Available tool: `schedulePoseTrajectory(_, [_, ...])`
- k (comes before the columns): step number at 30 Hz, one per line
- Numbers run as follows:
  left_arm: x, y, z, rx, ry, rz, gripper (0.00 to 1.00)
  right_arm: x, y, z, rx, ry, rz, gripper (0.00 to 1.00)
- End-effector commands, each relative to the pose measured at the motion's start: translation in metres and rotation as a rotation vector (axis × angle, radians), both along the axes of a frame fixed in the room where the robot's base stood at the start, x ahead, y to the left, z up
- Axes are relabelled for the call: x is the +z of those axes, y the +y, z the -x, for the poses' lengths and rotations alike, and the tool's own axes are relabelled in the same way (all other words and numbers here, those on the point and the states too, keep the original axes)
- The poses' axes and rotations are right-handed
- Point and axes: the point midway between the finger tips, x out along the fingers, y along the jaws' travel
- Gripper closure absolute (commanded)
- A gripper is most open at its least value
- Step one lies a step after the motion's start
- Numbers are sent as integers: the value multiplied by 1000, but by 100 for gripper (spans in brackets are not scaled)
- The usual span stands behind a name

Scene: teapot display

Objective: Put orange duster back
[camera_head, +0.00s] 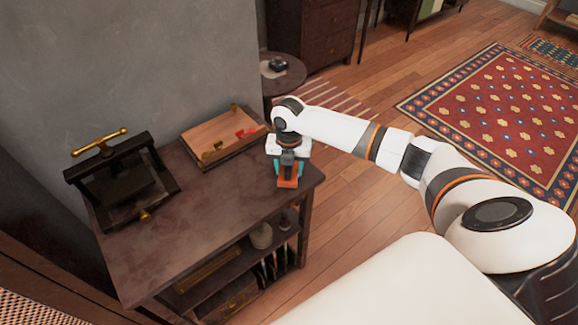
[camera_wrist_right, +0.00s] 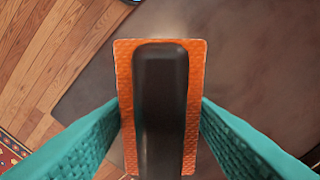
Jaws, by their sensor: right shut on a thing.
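The orange duster (camera_head: 288,183) is at the right end of the dark table (camera_head: 200,225), below my right gripper (camera_head: 288,170). In the right wrist view the orange duster (camera_wrist_right: 126,85) is a rectangular orange pad with a long black handle along its middle. The teal fingers of my right gripper (camera_wrist_right: 160,110) reach its two long sides, and the gripper is shut on it. The head view does not show clearly whether the duster touches the tabletop or hangs just above it. My left gripper is not in view.
A black press-like frame with a brass handle (camera_head: 122,180) stands at the table's left. A wooden tray (camera_head: 215,133) with red and brass pieces lies at the back. The table's middle is clear. A lower shelf holds several items. A small round table (camera_head: 283,82) stands behind.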

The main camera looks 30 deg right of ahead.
Motion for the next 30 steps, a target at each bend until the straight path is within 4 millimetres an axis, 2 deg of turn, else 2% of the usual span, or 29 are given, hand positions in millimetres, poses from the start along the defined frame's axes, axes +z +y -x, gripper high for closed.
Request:
schedulePoseTrajectory(6, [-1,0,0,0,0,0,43,-3,0,0,-1,0,0,72])
schedulePoseTrajectory(7, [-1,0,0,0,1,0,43,-3,0,0,-1,0,0,47])
schedulePoseTrajectory(10, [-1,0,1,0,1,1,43,-3,0,0,-1,0,0,31])
schedulePoseTrajectory(11, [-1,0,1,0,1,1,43,-3,0,0,-1,0,0,29])
schedulePoseTrajectory(18, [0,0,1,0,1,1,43,-2,0,0,-1,0,0,29])
schedulePoseTrajectory(22, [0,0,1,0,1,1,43,5,0,-1,0,-2,-1,29])
schedulePoseTrajectory(26, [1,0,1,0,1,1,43,25,0,-1,0,-3,-1,29])
schedulePoseTrajectory(30, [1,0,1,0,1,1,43,57,0,-1,1,-5,-1,29])
